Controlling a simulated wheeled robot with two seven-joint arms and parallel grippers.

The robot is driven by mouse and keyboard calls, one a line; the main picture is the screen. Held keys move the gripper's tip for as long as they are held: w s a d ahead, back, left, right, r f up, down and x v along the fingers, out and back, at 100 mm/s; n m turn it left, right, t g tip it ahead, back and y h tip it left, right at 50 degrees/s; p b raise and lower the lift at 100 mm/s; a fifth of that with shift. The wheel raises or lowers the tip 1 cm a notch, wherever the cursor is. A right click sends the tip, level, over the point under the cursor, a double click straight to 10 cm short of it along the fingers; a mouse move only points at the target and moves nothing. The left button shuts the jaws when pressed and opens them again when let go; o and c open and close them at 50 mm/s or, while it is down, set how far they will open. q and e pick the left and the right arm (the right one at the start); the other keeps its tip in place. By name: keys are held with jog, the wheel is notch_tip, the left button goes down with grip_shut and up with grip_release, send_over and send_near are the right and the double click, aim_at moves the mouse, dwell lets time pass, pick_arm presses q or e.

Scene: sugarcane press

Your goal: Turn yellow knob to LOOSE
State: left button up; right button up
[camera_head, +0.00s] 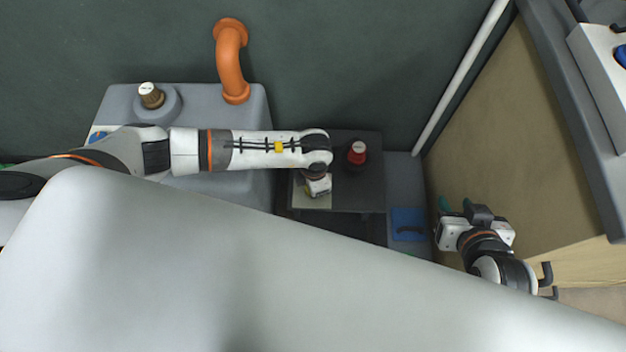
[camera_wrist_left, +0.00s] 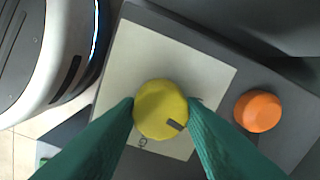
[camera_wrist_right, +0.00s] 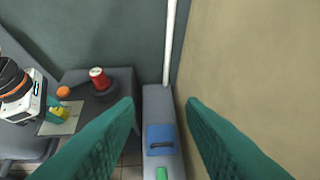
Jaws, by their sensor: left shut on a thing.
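The yellow knob (camera_wrist_left: 155,105) sits on a pale square plate (camera_wrist_left: 180,65) on a dark grey box. A small dark mark shows near its lower right rim in the left wrist view. Small marks on the plate beside the knob are too small to read. My left gripper (camera_wrist_left: 161,112) is shut on the knob, one green finger on each side. In the head view my left gripper (camera_head: 318,187) hides the knob. The knob also shows in the right wrist view (camera_wrist_right: 57,113). My right gripper (camera_wrist_right: 160,103) is open and empty, well to the right of the box.
An orange round button (camera_wrist_left: 258,111) is on the same box, right of the plate. A blue panel with a handle (camera_head: 408,224) lies between the box and a tan wall (camera_head: 520,150). An orange pipe (camera_head: 231,65) rises behind.

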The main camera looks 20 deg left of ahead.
pick_arm(q)
jog(key=shift+n+p, duration=0.45)
jog(key=shift+n, duration=0.85)
pick_arm(e)
jog(key=shift+s+d+f+g+h, duration=0.15)
jog(key=shift+s+d+f+g, duration=0.1)
jog(key=shift+s+f+g, duration=0.4)
jog(key=shift+s+d+f+g+h, duration=0.1)
jog(key=shift+s+d+f+g, duration=0.2)
jog(key=shift+s, duration=0.6)
jog(key=shift+s+d+f+g+h, duration=0.15)
jog(key=shift+s+d+f+g, duration=0.15)
jog(key=shift+s+g, duration=0.4)
pick_arm(q)
jog(key=o, duration=1)
